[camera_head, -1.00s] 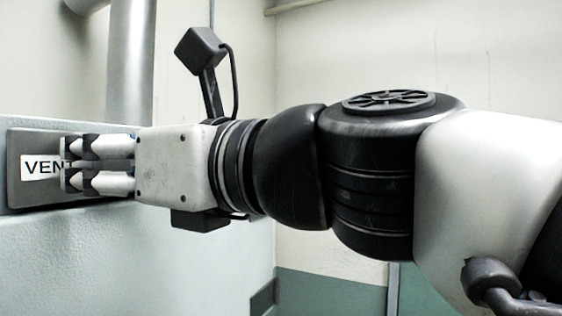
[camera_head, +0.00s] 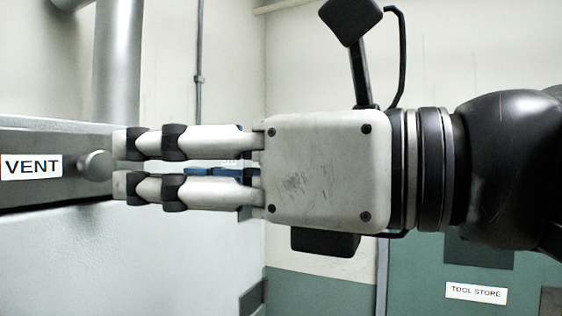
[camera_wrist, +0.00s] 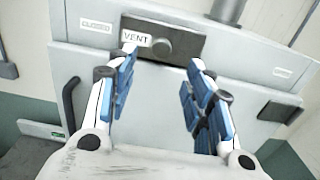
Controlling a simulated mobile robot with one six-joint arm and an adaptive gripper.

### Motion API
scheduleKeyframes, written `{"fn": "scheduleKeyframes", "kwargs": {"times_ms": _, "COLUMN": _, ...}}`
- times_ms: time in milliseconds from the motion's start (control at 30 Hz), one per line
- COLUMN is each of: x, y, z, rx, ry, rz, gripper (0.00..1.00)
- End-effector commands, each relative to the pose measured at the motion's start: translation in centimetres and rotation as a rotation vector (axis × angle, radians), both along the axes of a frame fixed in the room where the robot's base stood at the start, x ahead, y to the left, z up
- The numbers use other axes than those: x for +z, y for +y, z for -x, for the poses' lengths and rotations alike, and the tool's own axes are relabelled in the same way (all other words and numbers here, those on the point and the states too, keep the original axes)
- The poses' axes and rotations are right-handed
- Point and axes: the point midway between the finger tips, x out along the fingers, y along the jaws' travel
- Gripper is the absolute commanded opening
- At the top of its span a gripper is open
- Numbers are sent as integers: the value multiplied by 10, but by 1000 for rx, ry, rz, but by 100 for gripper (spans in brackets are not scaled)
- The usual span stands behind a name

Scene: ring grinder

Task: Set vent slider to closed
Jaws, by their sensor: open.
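The vent slider is a dark plate (camera_wrist: 190,43) with a white VENT label (camera_wrist: 136,38) and a round knob (camera_wrist: 162,46). The wrist view shows it on the grey machine front, its left end close to a CLOSED label (camera_wrist: 96,25). A second label (camera_wrist: 282,72), too small to read, sits well to the right. In the head view the VENT label (camera_head: 31,167) and knob (camera_head: 96,165) are at the left edge. My gripper (camera_head: 121,165) is open and empty, pointing at the knob, its fingertips just off the knob's end. The wrist view shows its fingers (camera_wrist: 162,60) spread wide.
A dark handle (camera_wrist: 70,103) is on the machine's left in the wrist view. A vertical pipe (camera_head: 118,65) rises behind the machine top. A green panel labelled TOOL STORE (camera_head: 476,292) is at lower right.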

Motion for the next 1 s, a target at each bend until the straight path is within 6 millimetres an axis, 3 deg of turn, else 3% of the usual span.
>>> {"fn": "scheduleKeyframes", "kwargs": {"times_ms": 200, "x": 0, "y": -10, "z": 4, "rx": -1, "ry": -1, "rz": -1, "gripper": 47}}
{"fn": "scheduleKeyframes", "kwargs": {"times_ms": 767, "x": -7, "y": -11, "z": 4, "rx": -4, "ry": -6, "rz": 13, "gripper": 47}}
{"fn": "scheduleKeyframes", "kwargs": {"times_ms": 867, "x": -40, "y": -13, "z": -2, "rx": -26, "ry": -44, "rz": 82, "gripper": 47}}
{"fn": "scheduleKeyframes", "kwargs": {"times_ms": 967, "x": -101, "y": -19, "z": -12, "rx": -59, "ry": -119, "rz": 221, "gripper": 47}}
{"fn": "scheduleKeyframes", "kwargs": {"times_ms": 1000, "x": -131, "y": -23, "z": -16, "rx": -68, "ry": -158, "rz": 295, "gripper": 47}}
